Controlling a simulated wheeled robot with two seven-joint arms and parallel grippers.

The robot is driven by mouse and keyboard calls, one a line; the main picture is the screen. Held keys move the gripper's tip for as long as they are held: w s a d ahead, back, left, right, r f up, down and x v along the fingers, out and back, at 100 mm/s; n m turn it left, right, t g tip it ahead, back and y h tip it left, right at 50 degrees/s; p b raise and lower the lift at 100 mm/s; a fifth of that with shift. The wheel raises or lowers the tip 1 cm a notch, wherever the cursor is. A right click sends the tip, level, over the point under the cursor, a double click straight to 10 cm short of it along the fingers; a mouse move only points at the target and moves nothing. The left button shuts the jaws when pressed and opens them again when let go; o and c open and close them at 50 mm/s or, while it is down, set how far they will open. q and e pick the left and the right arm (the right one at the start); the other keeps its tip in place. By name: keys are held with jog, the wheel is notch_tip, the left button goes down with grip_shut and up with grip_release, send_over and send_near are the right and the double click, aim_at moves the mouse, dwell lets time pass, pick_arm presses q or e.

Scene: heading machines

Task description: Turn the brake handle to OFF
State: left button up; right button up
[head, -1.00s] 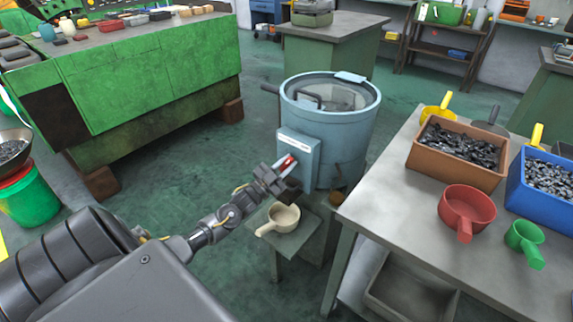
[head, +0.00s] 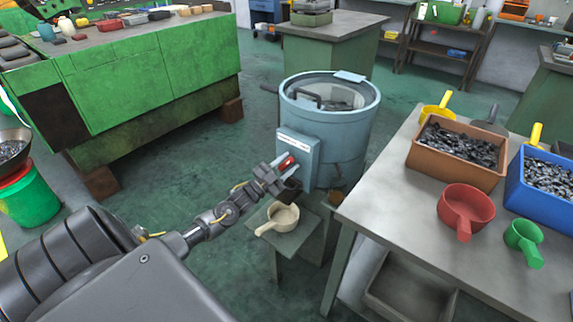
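The brake handle (head: 288,162) is a small red piece on the front of a blue-grey control box (head: 311,150). The box is fixed to the side of a round blue-grey drum machine (head: 345,137) with a clear lid. My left gripper (head: 282,172) is at the handle, its fingers around or right beside it. I cannot tell whether the fingers are closed on it. The lettering on the box's white label is too small to read. My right gripper is not in view.
A cream scoop (head: 281,217) sits on a low stand (head: 286,238) below the box. A grey table (head: 400,190) at the right holds a brown bin (head: 455,170), a blue bin (head: 545,200), and red and green scoops. A large green machine (head: 140,85) stands at the left. Floor between is clear.

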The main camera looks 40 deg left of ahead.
pick_arm(q)
jog(key=shift+o, duration=0.2)
jog(key=shift+s, duration=0.1)
jog(key=v, duration=1)
jog(key=shift+s+a, duration=0.2)
jog(key=shift+s, duration=0.05)
jog(key=shift+f, duration=0.1)
